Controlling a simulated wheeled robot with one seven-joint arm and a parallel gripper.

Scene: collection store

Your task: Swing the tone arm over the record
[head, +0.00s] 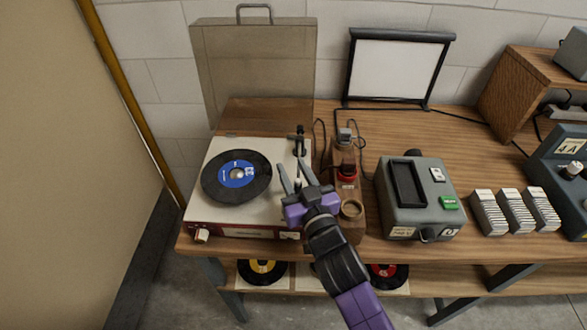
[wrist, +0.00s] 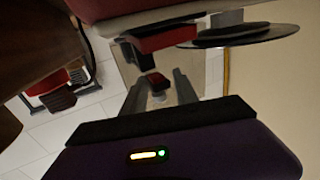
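The record player (head: 213,217) stands at the left end of the bench, with a black record (head: 222,189) with a blue label on its platter. The record also shows edge-on in the wrist view (wrist: 245,36). The dark tone arm (head: 300,141) is at the right side of the deck, clear of the record; its front part is partly hidden by my gripper. My gripper (head: 296,176) is over the deck's right side, fingers apart. In the wrist view a small dark-and-red piece (wrist: 157,83) shows between the open fingers (wrist: 160,88); I cannot tell whether it is part of the tone arm.
The player's smoky lid (head: 255,70) stands open behind. A wooden stand with a red part (head: 345,173) is close on the right, then a grey device (head: 420,205) and rows of slides (head: 515,211). A white screen (head: 398,70) stands at the back.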

